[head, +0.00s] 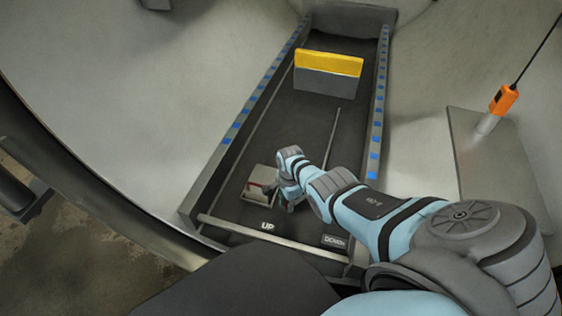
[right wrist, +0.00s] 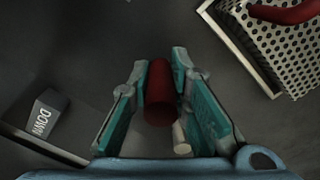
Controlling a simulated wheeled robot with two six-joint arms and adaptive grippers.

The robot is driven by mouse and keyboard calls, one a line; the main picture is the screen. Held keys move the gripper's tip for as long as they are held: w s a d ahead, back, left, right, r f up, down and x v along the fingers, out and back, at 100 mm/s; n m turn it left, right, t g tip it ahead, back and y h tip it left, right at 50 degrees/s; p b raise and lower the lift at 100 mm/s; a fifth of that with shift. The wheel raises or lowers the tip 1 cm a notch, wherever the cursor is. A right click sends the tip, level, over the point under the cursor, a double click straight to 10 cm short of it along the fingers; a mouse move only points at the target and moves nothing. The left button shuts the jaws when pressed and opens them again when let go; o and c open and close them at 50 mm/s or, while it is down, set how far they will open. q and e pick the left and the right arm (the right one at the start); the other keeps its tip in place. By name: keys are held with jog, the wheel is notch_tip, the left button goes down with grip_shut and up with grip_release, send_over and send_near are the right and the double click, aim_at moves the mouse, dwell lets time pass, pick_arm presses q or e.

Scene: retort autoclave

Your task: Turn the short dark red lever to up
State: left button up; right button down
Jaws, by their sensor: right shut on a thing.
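The short dark red lever (right wrist: 158,98) stands between the two teal fingers of my right gripper (right wrist: 161,66) in the right wrist view. The fingers are shut on it. In the head view my right gripper (head: 285,197) is low over the dark channel floor, and it hides the lever there. A white UP label (head: 267,226) lies near the channel's front edge. A DOWN label (head: 334,241) lies to its right; it also shows in the right wrist view (right wrist: 42,120), left of the gripper. The lever's exact angle cannot be told. My left gripper is not in view.
A small perforated metal basket (head: 258,196) with a red handle (right wrist: 288,13) stands close beside my right gripper. A yellow and grey block (head: 328,76) stands farther back. Side rails with blue marks flank the channel. An orange probe (head: 503,100) hangs at the right.

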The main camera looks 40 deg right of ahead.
jog(key=shift+w+a, duration=0.1)
jog(key=shift+w, duration=0.05)
jog(key=c, duration=1.5)
grip_release()
jog(key=shift+r, duration=0.1)
jog(key=shift+w, duration=0.15)
jog(key=shift+f, duration=0.2)
jog(key=shift+r, duration=0.4)
notch_tip(320, 180, up, 11)
jog(key=shift+r, duration=0.15)
